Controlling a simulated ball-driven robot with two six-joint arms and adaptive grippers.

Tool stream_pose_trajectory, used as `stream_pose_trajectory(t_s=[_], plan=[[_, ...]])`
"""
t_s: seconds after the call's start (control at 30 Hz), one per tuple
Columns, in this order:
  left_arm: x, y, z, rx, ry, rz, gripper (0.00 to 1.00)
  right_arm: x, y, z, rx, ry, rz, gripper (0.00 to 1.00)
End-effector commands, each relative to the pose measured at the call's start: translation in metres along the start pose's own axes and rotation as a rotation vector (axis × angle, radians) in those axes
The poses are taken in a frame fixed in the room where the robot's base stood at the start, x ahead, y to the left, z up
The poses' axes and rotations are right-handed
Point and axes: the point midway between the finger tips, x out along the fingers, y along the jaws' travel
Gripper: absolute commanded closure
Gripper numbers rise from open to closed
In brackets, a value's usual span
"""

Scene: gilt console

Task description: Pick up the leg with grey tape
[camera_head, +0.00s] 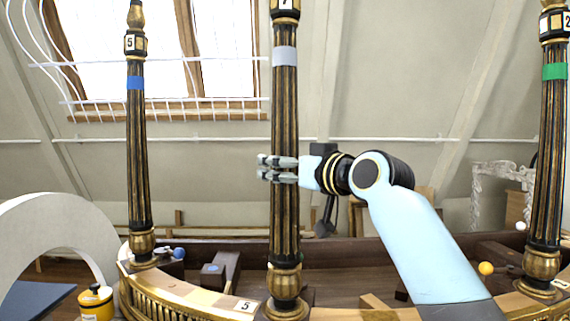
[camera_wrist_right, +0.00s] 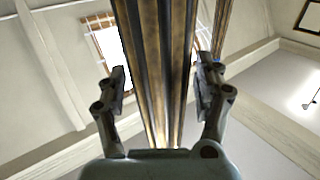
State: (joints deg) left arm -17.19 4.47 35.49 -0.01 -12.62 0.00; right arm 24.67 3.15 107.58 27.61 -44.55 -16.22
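The leg with grey tape (camera_head: 285,220) stands upright in the middle of the head view, dark and fluted with gold. Its grey tape band (camera_head: 284,56) is near the top, below a number label cut by the frame edge. My right gripper (camera_head: 278,169) comes in from the right at about mid-height of this leg, below the tape. In the right wrist view the leg (camera_wrist_right: 160,60) runs between the two open fingers of the gripper (camera_wrist_right: 160,85), with narrow gaps beside it. My left gripper is not in view.
A leg with blue tape (camera_head: 137,170) stands at left, and one with green tape (camera_head: 550,160) at far right. A gilt curved rail (camera_head: 190,297), a yellow pot (camera_head: 95,303) and a white arch (camera_head: 45,225) are low at left. A small yellow ball (camera_head: 486,268) is at lower right.

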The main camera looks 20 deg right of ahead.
Motion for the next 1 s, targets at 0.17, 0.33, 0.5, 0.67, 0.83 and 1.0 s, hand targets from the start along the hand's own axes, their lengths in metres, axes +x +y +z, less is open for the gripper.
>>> stream_pose_trajectory(t_s=[0.17,0.33,0.5,0.67,0.83,1.0], plan=[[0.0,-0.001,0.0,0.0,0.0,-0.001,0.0,0.0,0.0,0.0,0.0,0.0,0.0,0.57],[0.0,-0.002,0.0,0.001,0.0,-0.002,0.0,0.0,0.0,0.0,0.0,-0.001,0.0,0.8],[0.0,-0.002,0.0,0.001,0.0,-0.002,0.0,-0.001,0.0,-0.003,-0.001,0.006,0.0,0.89],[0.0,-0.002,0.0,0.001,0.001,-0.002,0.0,0.0,0.0,-0.004,-0.001,0.006,0.0,0.89],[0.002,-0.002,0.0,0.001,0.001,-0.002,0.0,0.0,0.0,-0.013,-0.003,0.009,0.0,0.89],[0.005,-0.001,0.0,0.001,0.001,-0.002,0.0,0.0,-0.001,-0.031,-0.003,0.01,-0.001,0.89]])
